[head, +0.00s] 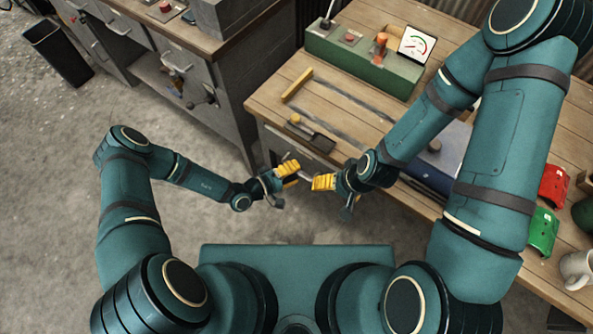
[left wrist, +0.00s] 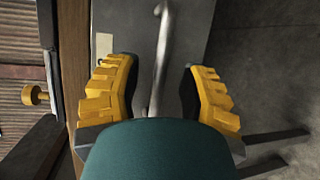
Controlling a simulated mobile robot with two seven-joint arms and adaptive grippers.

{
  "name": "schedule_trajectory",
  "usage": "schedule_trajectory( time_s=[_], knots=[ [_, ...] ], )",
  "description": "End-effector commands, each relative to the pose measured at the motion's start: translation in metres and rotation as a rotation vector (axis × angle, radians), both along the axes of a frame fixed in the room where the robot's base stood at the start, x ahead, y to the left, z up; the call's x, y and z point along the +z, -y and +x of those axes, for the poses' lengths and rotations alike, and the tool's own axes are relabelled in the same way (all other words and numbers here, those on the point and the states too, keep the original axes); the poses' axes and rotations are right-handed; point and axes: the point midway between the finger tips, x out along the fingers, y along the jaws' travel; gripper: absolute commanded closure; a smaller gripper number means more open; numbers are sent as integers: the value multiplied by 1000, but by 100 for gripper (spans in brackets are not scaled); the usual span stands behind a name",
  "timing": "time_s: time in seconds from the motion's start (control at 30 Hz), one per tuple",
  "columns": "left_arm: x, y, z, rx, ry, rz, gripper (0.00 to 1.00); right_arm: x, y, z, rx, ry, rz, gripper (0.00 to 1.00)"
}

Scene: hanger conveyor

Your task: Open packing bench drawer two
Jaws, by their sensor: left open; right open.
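The wooden packing bench (head: 268,100) stands ahead, with a grey drawer front (head: 285,148) under its top edge. In the left wrist view the grey drawer front (left wrist: 130,30) carries a pale label and a metal bar handle (left wrist: 160,60). My left gripper (head: 290,170) is open at the drawer; in its wrist view the handle lies between the spread yellow fingers (left wrist: 160,95), with gaps at both sides. My right gripper (head: 320,182) is open just right of the left one, close to the bench front. I cannot read a drawer number, and the grippers partly hide the drawer fronts.
A green control box (head: 365,65) with a gauge, a yellow-handled tool (head: 297,84) and a dark-bladed scraper (head: 310,132) lie on the bench. Red and green parts (head: 553,185) and a mug (head: 577,268) are at right.

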Motion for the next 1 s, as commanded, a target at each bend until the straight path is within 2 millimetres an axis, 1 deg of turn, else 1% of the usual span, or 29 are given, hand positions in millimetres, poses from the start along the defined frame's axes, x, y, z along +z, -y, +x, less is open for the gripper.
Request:
schedule_trajectory(
  time_s=[0.13,0.43,0.47,0.5,0.53,0.57,0.87,1.0],
  knots=[
    [-2,7,3,-2,0,0,59,-1,0,-1,2,-2,0,20],
    [-1,8,4,-1,-1,-1,60,-1,0,-1,2,-2,0,20],
    [-1,8,4,-1,-1,-1,70,-1,0,-1,2,-2,0,20],
    [-1,8,4,-1,-1,-1,84,-1,0,-1,2,-2,0,20],
    [-1,8,4,-1,-1,-1,95,-1,0,-1,2,-2,0,20],
    [-1,8,4,-1,-1,-1,100,-1,0,-1,2,-2,0,20],
    [-1,7,4,-1,0,0,100,-1,0,-1,1,-2,0,20],
    [0,4,-1,-1,-1,0,100,3,0,0,0,1,0,20]
  ],
)
